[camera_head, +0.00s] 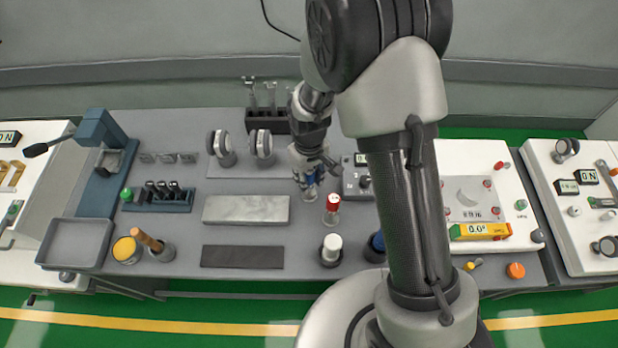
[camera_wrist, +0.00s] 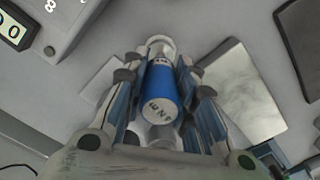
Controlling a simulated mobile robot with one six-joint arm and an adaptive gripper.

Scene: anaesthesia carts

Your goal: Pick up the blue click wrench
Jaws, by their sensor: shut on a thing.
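The blue click wrench (camera_wrist: 163,84) is an upright-looking blue cylinder with dark lettering on its end face and a pale metal part at its far end. In the wrist view it sits between the two fingers of my gripper (camera_wrist: 164,77), which is shut on it. In the head view my gripper (camera_head: 312,172) points down, with a bit of the blue wrench (camera_head: 309,181) showing between its fingers. The wrench's lower end is close to the grey bench top; I cannot tell whether it touches. A red-topped wrench (camera_head: 332,206) stands just right of and in front of it.
A white-topped tool (camera_head: 331,246) and a blue-topped one (camera_head: 377,242), partly behind my arm, stand nearer the front. A pale plate (camera_head: 246,209) lies left of my gripper. A dark rack (camera_head: 270,127) with upright tools is behind. A small display box (camera_head: 357,178) is to the right.

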